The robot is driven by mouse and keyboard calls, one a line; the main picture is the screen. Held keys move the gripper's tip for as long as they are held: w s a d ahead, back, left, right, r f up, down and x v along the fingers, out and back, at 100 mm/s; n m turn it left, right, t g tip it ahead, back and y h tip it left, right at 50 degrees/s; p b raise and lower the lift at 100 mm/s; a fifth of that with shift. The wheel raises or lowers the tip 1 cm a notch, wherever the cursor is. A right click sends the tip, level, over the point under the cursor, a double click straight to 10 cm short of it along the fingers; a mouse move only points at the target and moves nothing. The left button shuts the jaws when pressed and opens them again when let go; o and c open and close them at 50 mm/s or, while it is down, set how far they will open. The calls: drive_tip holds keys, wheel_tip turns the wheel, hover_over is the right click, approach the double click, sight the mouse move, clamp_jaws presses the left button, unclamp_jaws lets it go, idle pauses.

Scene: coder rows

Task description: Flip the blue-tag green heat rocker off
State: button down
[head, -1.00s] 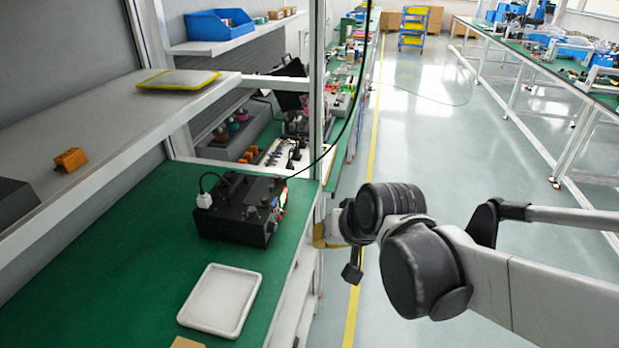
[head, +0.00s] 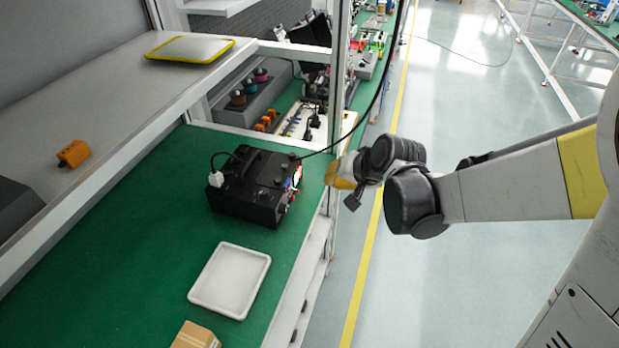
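A black box-shaped unit (head: 258,188) sits on the green bench, with a white plug and black cord at its left side.
A white tray (head: 230,280) and a cardboard box (head: 196,336) lie on the bench in front of the unit. A shelf (head: 110,115) overhangs at left. The metal post (head: 338,80) and a hanging black cable stand close to my wrist. The aisle floor is clear.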

sight(297, 179)
drive_tip(key=b+x, duration=0.3)
drive_tip(key=x, duration=0.7)
drive_tip(key=shift+w+f+b, duration=0.15)
drive_tip(key=shift+f+b, duration=0.05)
drive_tip(key=shift+b, duration=0.2)
drive_tip(key=shift+w+a+r, duration=0.2)
drive_tip(key=shift+a, duration=0.4)
drive_tip(key=shift+w+a+r, duration=0.15)
drive_tip(key=shift+w+a, duration=0.05)
drive_tip(key=shift+a, duration=0.45)
drive_tip(key=shift+w+a+r+b, duration=0.2)
drive_tip(key=shift+a+b, duration=0.15)
drive_tip(key=shift+a, duration=0.25)
drive_tip(key=shift+w+a+r+h+p, duration=0.15)
drive_tip(key=shift+a+r+h+p, duration=0.25)
drive_tip(key=shift+a+h+p, duration=0.3)
drive_tip(key=shift+d+f, duration=0.2)
drive_tip(key=shift+d, duration=0.15)
drive_tip(key=shift+r, duration=0.1)
drive_tip(key=shift+r+p, duration=0.35)
drive_tip(key=shift+r, duration=0.35)
